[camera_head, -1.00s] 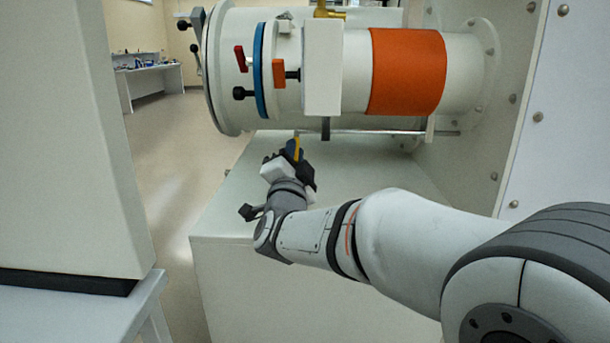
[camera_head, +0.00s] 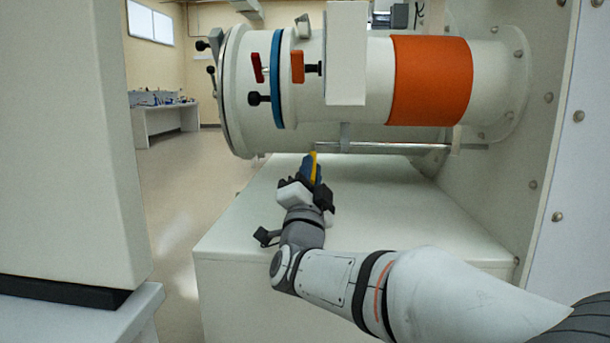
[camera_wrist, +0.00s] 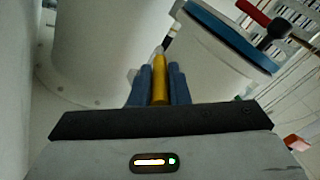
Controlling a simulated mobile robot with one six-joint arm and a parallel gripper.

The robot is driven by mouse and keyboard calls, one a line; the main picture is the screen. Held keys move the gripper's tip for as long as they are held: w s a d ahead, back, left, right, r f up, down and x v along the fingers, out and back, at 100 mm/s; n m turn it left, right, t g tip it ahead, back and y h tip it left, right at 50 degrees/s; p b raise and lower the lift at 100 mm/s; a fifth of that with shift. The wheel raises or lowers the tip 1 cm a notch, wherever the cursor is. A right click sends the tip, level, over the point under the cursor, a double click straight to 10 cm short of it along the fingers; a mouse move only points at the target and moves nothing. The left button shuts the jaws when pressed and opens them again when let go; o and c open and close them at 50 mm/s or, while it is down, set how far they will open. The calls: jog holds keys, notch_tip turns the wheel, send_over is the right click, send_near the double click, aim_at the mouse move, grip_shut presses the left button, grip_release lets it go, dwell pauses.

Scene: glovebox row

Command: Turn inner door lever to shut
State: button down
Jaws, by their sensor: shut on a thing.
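My gripper (camera_head: 312,176) has blue fingers and is shut on a slim yellow stick-like thing. The yellow stick (camera_wrist: 160,80) stands between the fingers in the wrist view, with a pale tapered tip. In the head view the gripper is below the white drum-shaped chamber (camera_head: 360,115). A red lever (camera_head: 257,67) sits left of the blue ring (camera_head: 277,80), with a black knob (camera_head: 258,98) below it. An orange lever (camera_head: 297,67) with a black stub is just right of the ring. I cannot tell which is the inner door lever. The gripper is apart from both levers.
A white box-like block (camera_head: 347,60) and an orange band (camera_head: 431,80) are on the chamber. A thin rod (camera_head: 385,146) runs beneath it. A white cabinet (camera_head: 225,240) stands below. A bolted wall (camera_head: 545,150) is right, a large pale panel (camera_head: 70,140) left.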

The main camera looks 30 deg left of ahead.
jog(key=shift+d+r, duration=0.1)
jog(key=c, duration=1.4)
grip_release()
jog(key=shift+s, duration=0.1)
jog(key=shift+p+v, duration=0.55)
jog(key=shift+v, duration=3.4)
